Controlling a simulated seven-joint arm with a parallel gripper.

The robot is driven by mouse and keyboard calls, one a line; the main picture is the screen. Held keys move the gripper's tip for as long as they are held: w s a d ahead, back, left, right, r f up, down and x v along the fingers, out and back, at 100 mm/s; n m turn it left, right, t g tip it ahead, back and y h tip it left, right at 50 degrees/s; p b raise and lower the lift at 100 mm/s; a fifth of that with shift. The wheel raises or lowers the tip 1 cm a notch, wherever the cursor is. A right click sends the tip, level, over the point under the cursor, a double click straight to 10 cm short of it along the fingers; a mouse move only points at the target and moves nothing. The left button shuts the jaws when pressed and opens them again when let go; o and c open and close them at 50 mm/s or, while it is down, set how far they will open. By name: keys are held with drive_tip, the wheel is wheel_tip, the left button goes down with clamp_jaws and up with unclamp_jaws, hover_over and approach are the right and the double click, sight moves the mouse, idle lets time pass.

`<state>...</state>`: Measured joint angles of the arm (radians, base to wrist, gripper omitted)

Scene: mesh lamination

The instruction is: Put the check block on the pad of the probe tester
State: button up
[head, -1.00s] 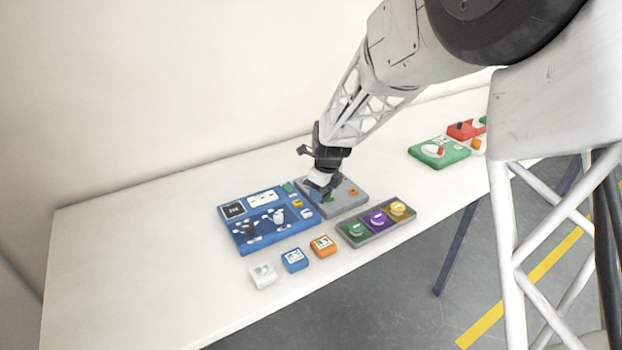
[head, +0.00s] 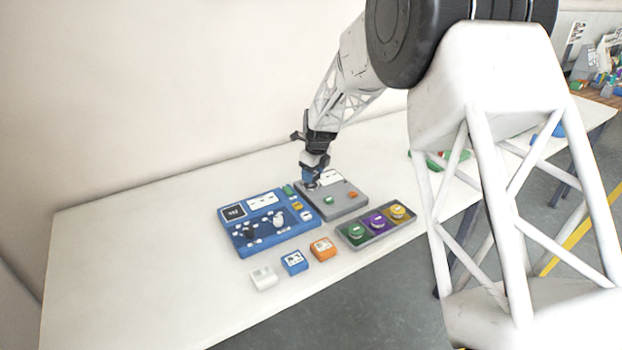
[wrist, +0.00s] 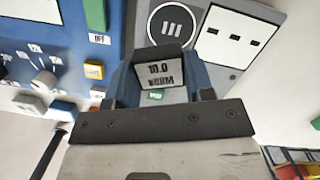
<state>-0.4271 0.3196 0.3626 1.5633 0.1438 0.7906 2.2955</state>
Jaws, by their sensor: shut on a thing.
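My gripper (head: 313,178) is shut on a small block with a light label reading about "10.0" (wrist: 160,74), which I take as the check block. Blue sides flank the block in the wrist view. The gripper is over the upper left part of a grey device (head: 348,205), apparently the probe tester. In the wrist view this device carries a dark round pad with three bars (wrist: 176,22), just beyond the block. Whether the block touches the device cannot be told. The block hides part of the device.
A blue panel (head: 236,236) with a display and knobs stands left of the grey device. White (head: 263,277), blue (head: 294,261) and orange (head: 323,248) blocks lie in front. A grey tray (head: 347,241) with green, purple and yellow pieces is at right. The table's left side is clear.

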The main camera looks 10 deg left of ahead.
drive_tip(key=shift+w+a, duration=0.25)
drive_tip(key=shift+w, duration=0.3)
drive_tip(key=shift+w+a, duration=0.25)
drive_tip(key=shift+w, duration=0.25)
drive_tip(key=shift+f, duration=0.15)
drive_tip(key=shift+f, duration=1.7)
drive_tip(key=shift+f, duration=0.1)
drive_tip(key=o, duration=0.9)
drive_tip(key=shift+o, duration=0.2)
drive_tip(key=r, duration=0.4)
drive_tip(key=d+r, duration=0.1)
drive_tip(key=r, duration=0.6)
drive_tip(key=shift+s+d+r, duration=0.3)
drive_tip(key=shift+s, duration=0.05)
drive_tip(key=shift+r, duration=0.25)
